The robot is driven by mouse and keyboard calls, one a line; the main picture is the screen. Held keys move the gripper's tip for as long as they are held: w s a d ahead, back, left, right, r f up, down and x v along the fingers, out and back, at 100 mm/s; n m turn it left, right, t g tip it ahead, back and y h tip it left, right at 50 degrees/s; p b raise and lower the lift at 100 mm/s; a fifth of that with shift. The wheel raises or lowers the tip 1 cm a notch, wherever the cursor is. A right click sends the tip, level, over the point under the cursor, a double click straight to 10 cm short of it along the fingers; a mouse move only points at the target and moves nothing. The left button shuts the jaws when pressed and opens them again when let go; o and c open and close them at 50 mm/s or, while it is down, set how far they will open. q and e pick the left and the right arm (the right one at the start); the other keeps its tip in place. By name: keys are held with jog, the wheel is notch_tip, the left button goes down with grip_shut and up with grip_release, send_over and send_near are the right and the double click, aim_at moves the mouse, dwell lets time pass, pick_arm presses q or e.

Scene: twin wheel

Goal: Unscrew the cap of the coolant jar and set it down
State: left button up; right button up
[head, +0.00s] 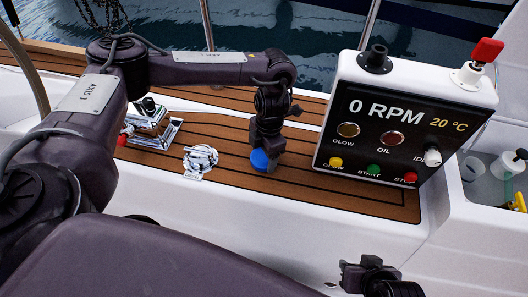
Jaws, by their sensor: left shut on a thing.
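A round blue cap (260,161) is at the tip of my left gripper (263,150), which points down over the teak deck and is shut on it. The cap is at or just above the planks; I cannot tell whether it touches them. No jar body shows below it. In the white recess at the right edge there is a pale round container (471,168) and a pale vessel with a dark top (509,164); I cannot tell which is the coolant jar. My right gripper (352,275) is low at the bottom edge, apart from everything; its jaws are unclear.
A control box (405,120) with a display, buttons and a red-topped lever (487,50) stands right of the cap. Bare teak deck (290,190) lies in front.

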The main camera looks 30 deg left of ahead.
pick_arm(q)
jog(key=shift+f, duration=0.25)
pick_arm(e)
jog(key=shift+f, duration=0.2)
pick_arm(q)
jog(key=o, duration=1.2)
jog(key=shift+o, duration=0.2)
jog(key=shift+r, duration=0.3)
jog(key=r+p, duration=0.1)
jog(key=r, duration=0.3)
jog(key=r+p, duration=0.1)
jog(key=r, duration=0.1)
jog(key=shift+w+d+p, duration=0.15)
jog(key=shift+w+p, duration=0.15)
jog(key=shift+w, duration=0.05)
jog(key=shift+r, duration=0.55)
pick_arm(e)
jog(key=d, duration=0.1)
jog(key=s+d+g+h, duration=0.1)
jog(key=d+r+g, duration=0.1)
jog(key=shift+s+d+m, duration=0.15)
jog(key=shift+d+m, duration=0.05)
jog(key=shift+m, duration=0.1)
jog(key=shift+s, duration=0.1)
